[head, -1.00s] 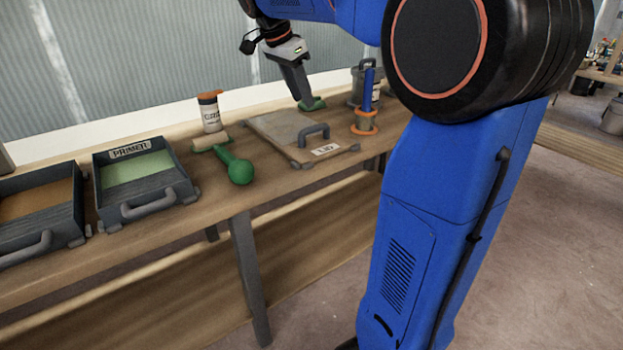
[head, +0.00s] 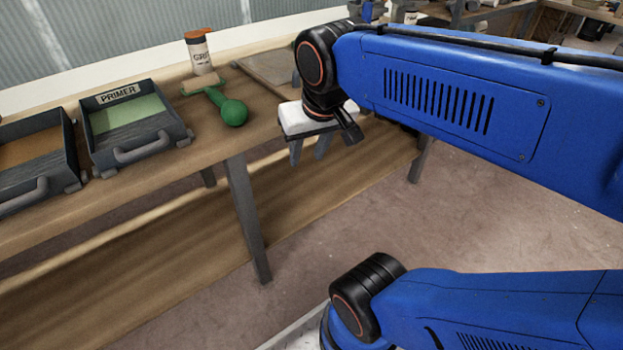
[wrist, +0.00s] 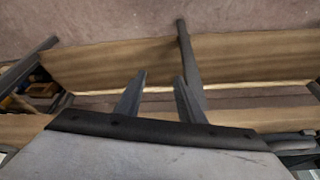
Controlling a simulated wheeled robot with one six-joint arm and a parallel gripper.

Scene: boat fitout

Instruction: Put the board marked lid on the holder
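The lid board (head: 262,68), a flat grey-brown panel, lies on the bench behind my arm in the head view. Its near part, with the handle and label, is hidden by my gripper and arm. My gripper (head: 308,153) points down just off the bench's front edge, nearer the camera than the board. In the wrist view its two fingers (wrist: 160,82) stand apart with nothing between them. I cannot make out the holder in the present frames.
A green round-ended tool (head: 233,111) lies left of the board, with an orange-capped container (head: 199,52) behind it. A tray marked PRIMER (head: 178,133) and a brown-filled tray (head: 72,170) stand farther left. Open floor (head: 330,225) lies before the bench (head: 215,145).

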